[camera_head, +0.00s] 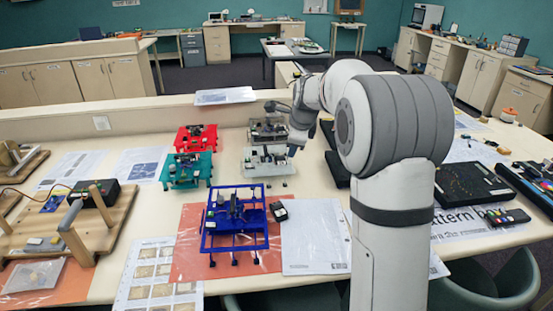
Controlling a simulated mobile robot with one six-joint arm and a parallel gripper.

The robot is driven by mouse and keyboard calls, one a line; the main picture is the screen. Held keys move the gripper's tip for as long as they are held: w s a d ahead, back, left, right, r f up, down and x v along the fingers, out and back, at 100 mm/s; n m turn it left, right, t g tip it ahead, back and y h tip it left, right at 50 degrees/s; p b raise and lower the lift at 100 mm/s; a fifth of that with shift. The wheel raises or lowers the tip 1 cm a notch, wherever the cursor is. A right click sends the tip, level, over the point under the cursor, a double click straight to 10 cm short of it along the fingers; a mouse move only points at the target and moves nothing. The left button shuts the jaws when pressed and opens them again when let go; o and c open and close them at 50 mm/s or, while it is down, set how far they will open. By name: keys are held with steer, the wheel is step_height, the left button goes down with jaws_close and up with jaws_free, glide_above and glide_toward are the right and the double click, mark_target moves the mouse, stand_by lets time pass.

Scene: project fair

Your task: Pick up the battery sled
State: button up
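Several small sled-like frames carrying electronics stand on the table: a red one (196,139), a teal one (187,171), a dark grey one (267,132), a pale grey one (270,162) and a larger blue one (235,228). I cannot tell which is the battery sled. My arm reaches across the table from the right. My gripper (283,112) is beside and just above the dark grey frame, at its right side. The fingers are too small and partly hidden, so I cannot tell whether they are open, shut or touching it.
A wooden rig (72,228) with a black box stands at the left. A small black part (278,211) lies beside the blue frame. Black boards (470,185) and a multi-coloured device (506,217) lie at the right. A low partition (120,118) runs behind the table.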

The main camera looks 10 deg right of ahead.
steer(key=w+f+m, duration=0.5)
steer(key=w+m, duration=0.2)
steer(key=w, duration=0.4)
steer(key=m+t+p, duration=0.1)
steer(key=m, duration=0.4)
glide_toward(281, 156)
steer(key=shift+w+d, duration=0.1)
steer(key=shift+d, duration=0.05)
steer(key=shift+m, duration=0.3)
steer(key=shift+p+x, duration=1.65)
steer(key=shift+x, duration=2.35)
steer(key=shift+c, duration=0.2)
steer(key=c, duration=0.5)
step_height(281, 156, up, 10)
steer(key=shift+r+b, duration=0.1)
steer(key=shift+b, duration=1)
